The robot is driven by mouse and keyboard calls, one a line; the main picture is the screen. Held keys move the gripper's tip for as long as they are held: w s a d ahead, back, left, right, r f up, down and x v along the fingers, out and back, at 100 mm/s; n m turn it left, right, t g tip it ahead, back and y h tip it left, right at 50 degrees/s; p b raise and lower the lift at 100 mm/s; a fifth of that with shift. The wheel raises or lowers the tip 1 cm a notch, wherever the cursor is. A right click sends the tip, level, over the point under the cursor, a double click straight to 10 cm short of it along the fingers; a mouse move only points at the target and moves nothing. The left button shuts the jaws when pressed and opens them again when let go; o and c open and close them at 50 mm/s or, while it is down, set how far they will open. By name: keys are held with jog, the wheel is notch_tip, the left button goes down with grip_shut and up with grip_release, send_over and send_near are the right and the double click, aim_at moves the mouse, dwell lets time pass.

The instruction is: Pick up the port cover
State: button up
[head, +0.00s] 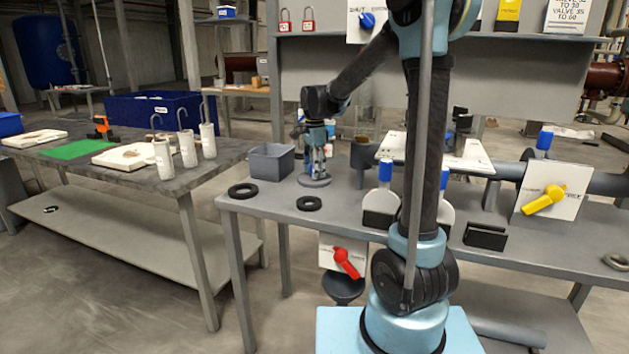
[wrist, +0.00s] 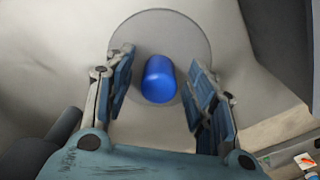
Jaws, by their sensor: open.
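The port cover is a flat round grey disc with an upright blue knob. In the head view the disc (head: 315,182) lies on the grey bench, to the right of a grey bin, and my gripper (head: 316,166) points down just above it. In the wrist view the disc (wrist: 160,28) is behind the blue knob (wrist: 158,80), which stands between the two fingers of my gripper (wrist: 160,95). The fingers are open, with a gap on each side of the knob. In the head view the fingers mostly hide the knob.
The grey bin (head: 271,162) stands close left of the gripper. Two black rings (head: 242,190) and (head: 309,203) lie near the bench's front edge. Two white discs with blue handles (head: 385,170) stand in black holders farther right.

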jog(key=shift+f, duration=0.25)
jog(key=shift+c, duration=0.6)
grip_shut()
notch_tip(320, 180, up, 10)
jog(key=shift+f, duration=0.1)
jog(key=shift+s, duration=0.1)
